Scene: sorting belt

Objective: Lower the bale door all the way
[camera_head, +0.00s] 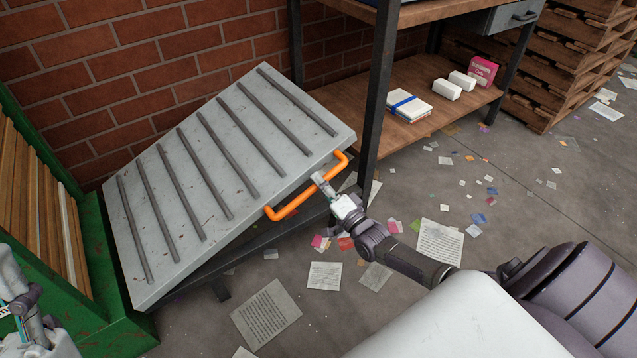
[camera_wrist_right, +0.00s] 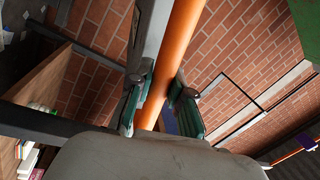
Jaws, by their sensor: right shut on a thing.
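The bale door (camera_head: 225,170) is a grey ribbed metal panel in the head view. It is tilted, swung part way down from the green baler (camera_head: 100,260) on the left. An orange bar handle (camera_head: 295,205) runs along its outer edge. My right gripper (camera_head: 322,183) is shut on this handle near its middle. In the right wrist view the orange handle (camera_wrist_right: 178,50) passes between the two fingers of the gripper (camera_wrist_right: 160,105). Part of my left arm shows at the lower left edge of the head view, but its fingertips cannot be made out.
A dark low frame (camera_head: 250,245) is under the door. A wooden shelf unit (camera_head: 420,120) with a dark post stands close to the door's right side. Paper scraps (camera_head: 267,312) litter the floor. Pallets (camera_head: 560,70) are stacked at the far right.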

